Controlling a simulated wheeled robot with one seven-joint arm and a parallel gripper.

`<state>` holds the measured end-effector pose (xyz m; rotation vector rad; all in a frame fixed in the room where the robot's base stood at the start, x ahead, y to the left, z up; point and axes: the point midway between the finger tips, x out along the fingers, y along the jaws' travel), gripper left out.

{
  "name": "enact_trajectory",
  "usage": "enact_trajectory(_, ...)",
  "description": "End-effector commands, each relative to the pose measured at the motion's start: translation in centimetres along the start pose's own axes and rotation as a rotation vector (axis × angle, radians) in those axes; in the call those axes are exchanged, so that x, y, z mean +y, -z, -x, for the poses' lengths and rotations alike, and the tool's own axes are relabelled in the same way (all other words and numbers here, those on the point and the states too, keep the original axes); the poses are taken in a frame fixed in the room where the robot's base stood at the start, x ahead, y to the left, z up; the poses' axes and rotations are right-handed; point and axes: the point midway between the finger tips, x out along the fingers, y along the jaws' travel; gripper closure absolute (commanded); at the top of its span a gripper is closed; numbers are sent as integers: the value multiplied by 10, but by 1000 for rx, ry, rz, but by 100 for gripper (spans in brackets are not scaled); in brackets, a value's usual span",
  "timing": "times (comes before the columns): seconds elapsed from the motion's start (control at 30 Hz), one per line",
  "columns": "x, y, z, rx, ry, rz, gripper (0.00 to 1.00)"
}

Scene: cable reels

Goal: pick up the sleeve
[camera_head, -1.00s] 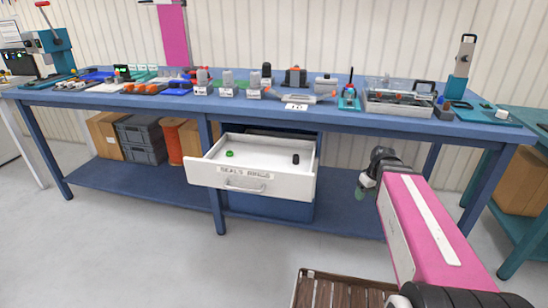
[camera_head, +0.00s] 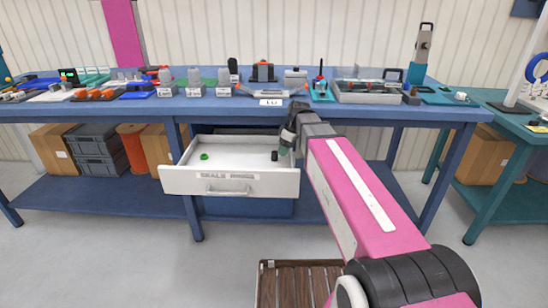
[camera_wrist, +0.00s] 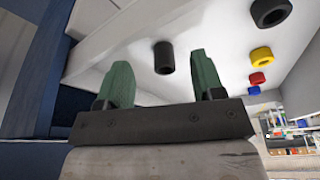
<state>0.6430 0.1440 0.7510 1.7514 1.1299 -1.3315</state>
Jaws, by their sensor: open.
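The sleeve looks to be the short black cylinder (camera_head: 274,156) standing in the right part of the open white drawer (camera_head: 230,182). In the wrist view the black sleeve (camera_wrist: 164,57) shows beyond the fingertips, roughly between them, with its dark hollow end visible. My gripper (camera_head: 287,143) is over the drawer's right side, close to the sleeve. In the wrist view my gripper (camera_wrist: 160,82) has its two green fingers apart with nothing held between them. The sleeve appears apart from both fingers.
A green ring (camera_head: 204,156) lies left in the drawer. The wrist view shows a black ring (camera_wrist: 270,12), a yellow ring (camera_wrist: 262,56), a red ring (camera_wrist: 257,78) and a blue ring (camera_wrist: 255,91) on the white surface. The blue bench top (camera_head: 215,103) overhangs the drawer's back.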

Motion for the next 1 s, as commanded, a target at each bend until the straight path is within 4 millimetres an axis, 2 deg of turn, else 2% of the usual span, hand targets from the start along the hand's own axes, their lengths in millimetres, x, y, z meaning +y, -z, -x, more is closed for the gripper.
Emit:
enact_trajectory(0.1, 2, 22, -6, 0, 0, 1, 38)
enact_trajectory(0.3, 1, 37, -10, 0, -1, -1, 38)
enact_trajectory(0.47, 0, 38, -15, 0, -1, -2, 38)
enact_trajectory(0.83, 0, 38, -57, -1, 0, -2, 38)
enact_trajectory(1.0, 0, 37, -61, 0, -1, -2, 38)
